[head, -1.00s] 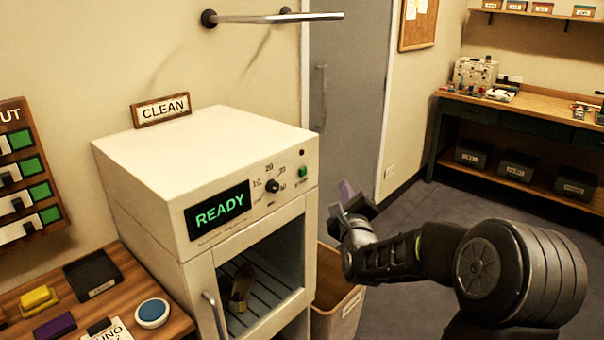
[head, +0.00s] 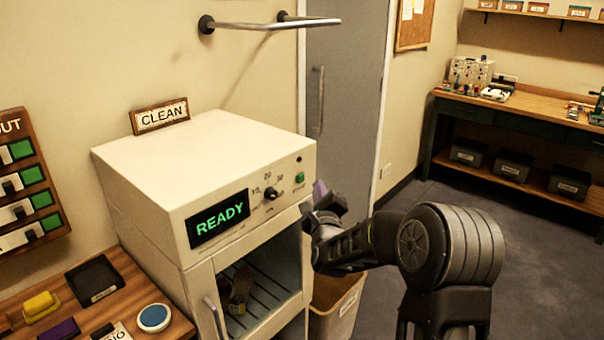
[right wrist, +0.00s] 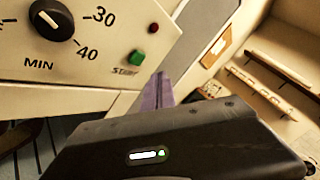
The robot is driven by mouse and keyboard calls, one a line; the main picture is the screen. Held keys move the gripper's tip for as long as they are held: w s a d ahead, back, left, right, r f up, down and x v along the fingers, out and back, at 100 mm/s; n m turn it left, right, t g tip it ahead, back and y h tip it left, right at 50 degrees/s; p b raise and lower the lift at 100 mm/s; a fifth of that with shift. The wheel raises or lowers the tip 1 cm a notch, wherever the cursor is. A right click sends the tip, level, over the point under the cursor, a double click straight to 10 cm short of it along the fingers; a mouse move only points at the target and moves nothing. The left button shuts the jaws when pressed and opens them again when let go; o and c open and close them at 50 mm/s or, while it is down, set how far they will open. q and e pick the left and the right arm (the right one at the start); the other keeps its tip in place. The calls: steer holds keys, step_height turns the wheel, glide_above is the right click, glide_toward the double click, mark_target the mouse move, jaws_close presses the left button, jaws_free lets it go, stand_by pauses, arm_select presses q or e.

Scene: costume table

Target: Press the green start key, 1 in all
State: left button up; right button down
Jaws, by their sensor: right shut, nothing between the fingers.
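In the right wrist view the green key (right wrist: 136,57) shows above the word START, below a dark red round spot (right wrist: 154,28). My right gripper (head: 320,190) is shut and empty, just right of the panel and slightly below the key. Its purple fingers (right wrist: 157,93) show in the right wrist view below and right of the key, apart from it in the picture. The cabinet's display (head: 218,219) reads READY in green. My left gripper is not in view.
A black dial (head: 270,193) sits left of the key. A brownish object (head: 240,287) lies on the rack inside the cabinet (head: 150,195). A bin (head: 335,305) stands right of the cabinet. A metal rail (head: 270,24) is on the wall above.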

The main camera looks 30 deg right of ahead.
mark_target(301, 178)
steer(key=shift+w+a+b, duration=0.15)
steer(key=shift+w+b, duration=0.1)
steer(key=shift+w, duration=0.35)
steer(key=shift+w+a+b, duration=0.15)
steer(key=shift+w+b, duration=0.1)
steer(key=shift+w, duration=0.3)
stand_by(1.2)
steer(key=shift+w+a+b, duration=0.15)
steer(key=shift+w+b, duration=0.25)
steer(key=shift+b, duration=0.35)
